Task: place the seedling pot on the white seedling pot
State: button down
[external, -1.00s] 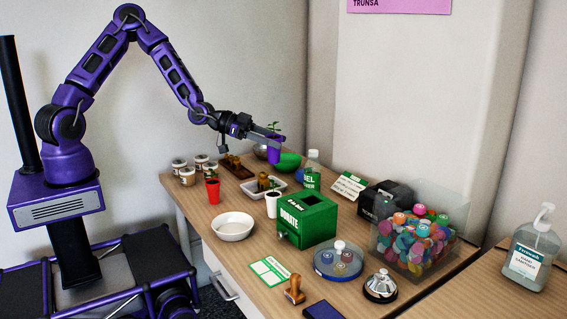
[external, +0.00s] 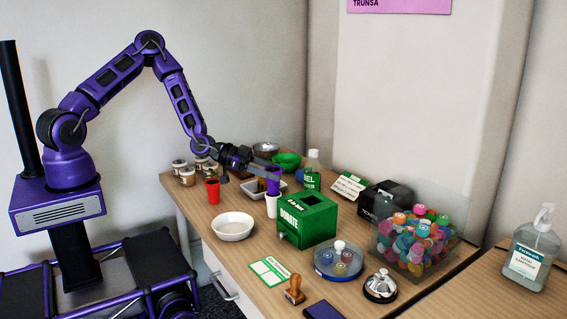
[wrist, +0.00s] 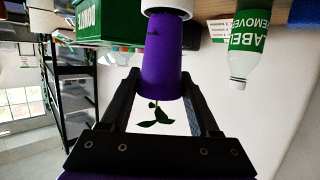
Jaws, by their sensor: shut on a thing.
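My gripper (external: 268,170) is shut on a purple seedling pot (external: 273,181). The wrist view is upside down and shows the fingers (wrist: 160,80) on both sides of the purple pot (wrist: 156,62), with a green seedling (wrist: 155,117) at its open end. The white seedling pot (external: 272,207) stands on the table directly below. In the wrist view, the narrow base of the purple pot meets the rim of the white pot (wrist: 167,8). The two look in line and touching or nearly so. The white pot's own plant is hidden.
A green donation box (external: 308,221) stands close on the right, with a clear bottle (external: 313,172) behind it. A red pot (external: 212,191) and a white bowl (external: 233,228) are to the left.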

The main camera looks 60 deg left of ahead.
jog(key=shift+f, duration=0.25)
jog(key=shift+c, duration=0.6)
grip_release()
jog(key=shift+r, duration=0.1)
jog(key=shift+r, duration=0.2)
jog(key=p+v, duration=0.1)
jog(key=v, duration=1.1)
